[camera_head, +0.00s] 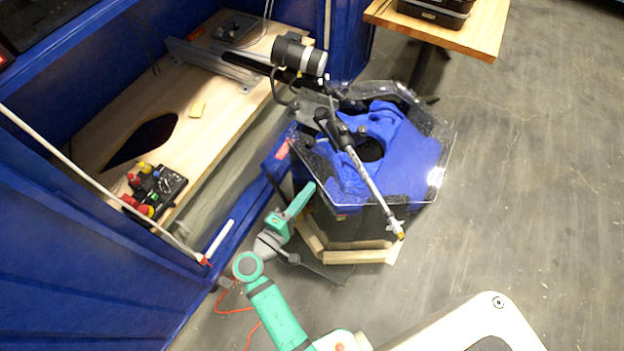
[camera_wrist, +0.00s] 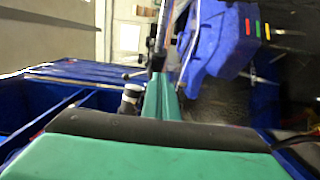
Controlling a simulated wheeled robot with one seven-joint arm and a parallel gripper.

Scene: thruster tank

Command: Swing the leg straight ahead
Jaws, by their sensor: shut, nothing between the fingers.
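The leg, as I take it, is a thin metallic rod (camera_head: 370,182) with a yellowish tip. It slants down to the right from a dark clamp, across the hexagonal clear-walled tank. A black-and-silver cylinder (camera_head: 300,55) sits on the mount at its upper end. My gripper (camera_head: 308,189) is at the tank's left side, below and left of the rod. Its green fingers show shut and empty in the wrist view (camera_wrist: 160,92). A thin pole, perhaps the rod, rises behind the fingertips there; I cannot tell whether they touch.
The tank (camera_head: 445,165) holds a blue shape and stands on a wooden frame (camera_head: 355,256). Left is a blue-walled bench (camera_head: 225,105) with a black control box (camera_head: 160,190). A wooden table (camera_head: 480,35) stands behind. Floor at right is clear.

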